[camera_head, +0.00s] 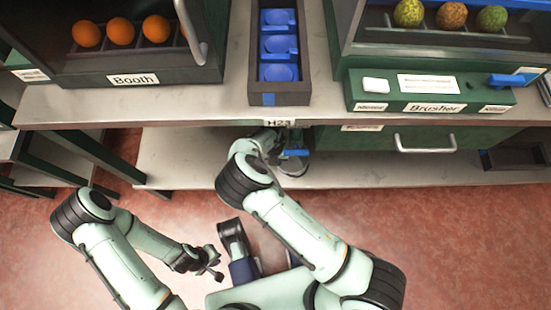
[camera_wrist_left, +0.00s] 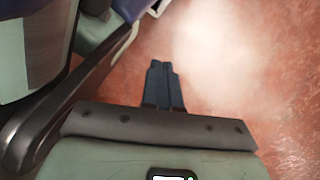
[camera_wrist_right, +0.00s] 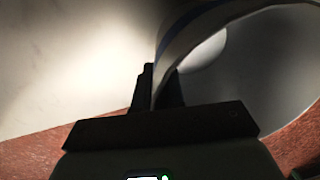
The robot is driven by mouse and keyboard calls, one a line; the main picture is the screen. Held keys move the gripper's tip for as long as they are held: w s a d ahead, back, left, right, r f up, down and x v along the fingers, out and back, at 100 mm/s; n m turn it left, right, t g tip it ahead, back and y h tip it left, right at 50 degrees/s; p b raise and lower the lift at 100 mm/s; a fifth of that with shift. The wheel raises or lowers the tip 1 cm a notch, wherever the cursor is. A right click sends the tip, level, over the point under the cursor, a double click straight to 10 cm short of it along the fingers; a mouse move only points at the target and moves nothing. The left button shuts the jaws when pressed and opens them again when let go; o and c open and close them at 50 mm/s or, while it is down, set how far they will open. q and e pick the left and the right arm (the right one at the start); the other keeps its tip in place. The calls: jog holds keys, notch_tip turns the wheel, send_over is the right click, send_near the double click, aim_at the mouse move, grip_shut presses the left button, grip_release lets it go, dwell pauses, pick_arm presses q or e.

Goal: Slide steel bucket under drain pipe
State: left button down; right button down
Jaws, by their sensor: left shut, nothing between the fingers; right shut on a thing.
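The steel bucket (camera_head: 294,167) stands on the lower shelf, below the blue-tray channel, partly hidden by my right arm and the upper counter. My right gripper (camera_head: 274,150) is at its left side. In the right wrist view, my right gripper (camera_wrist_right: 160,85) is shut on the bucket's wall, and the bucket's grey inside (camera_wrist_right: 265,65) opens to the right. A small blue part (camera_head: 295,152) shows just above the bucket; I cannot tell whether it belongs to the drain pipe. My left gripper (camera_head: 214,268) is shut and empty above the floor; its closed fingers show in the left wrist view (camera_wrist_left: 163,85).
The upper counter (camera_head: 190,108) overhangs the lower shelf (camera_head: 190,150). A green drawer with a handle (camera_head: 425,146) is right of the bucket. A dark tray (camera_head: 510,158) lies farther right. The shelf left of the bucket is clear. The "Booth" box (camera_head: 135,70) and "Brusher" panel (camera_head: 435,92) are above.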

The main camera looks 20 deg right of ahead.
jog(key=c, duration=1.2)
grip_release()
jog(key=shift+o, duration=0.2)
